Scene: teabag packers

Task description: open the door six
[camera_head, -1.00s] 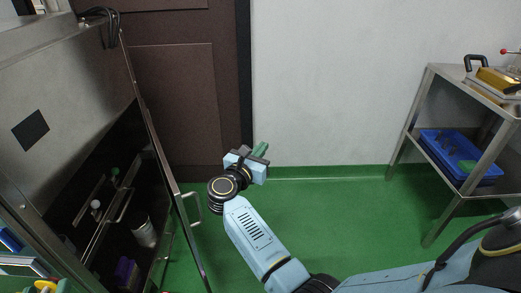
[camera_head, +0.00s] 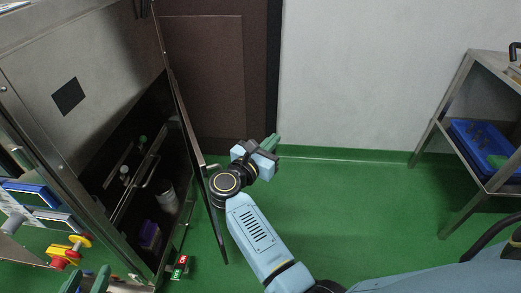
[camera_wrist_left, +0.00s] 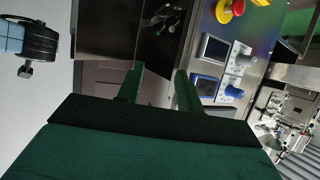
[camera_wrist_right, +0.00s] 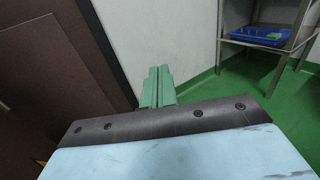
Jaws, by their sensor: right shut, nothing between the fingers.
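The cabinet door (camera_head: 190,135) of the steel machine stands ajar, seen nearly edge-on in the head view, with the dark interior showing to its left. Its handle (camera_head: 208,167) is on the right side. I cannot read a number on it. My right gripper (camera_head: 272,143) is shut and empty, to the right of the door beyond the handle; its fingers are together in the right wrist view (camera_wrist_right: 158,86). My left gripper (camera_head: 90,279) is low at the left in front of the machine. Its fingers are apart and empty in the left wrist view (camera_wrist_left: 160,88).
Screens (camera_head: 32,195) and a red-yellow emergency knob (camera_head: 66,252) are on the machine front at left. A white container (camera_head: 167,195) stands inside the cabinet. A brown door (camera_head: 215,80) is in the wall. A steel rack (camera_head: 440,135) with a blue tray (camera_head: 480,145) stands right. Green floor between is clear.

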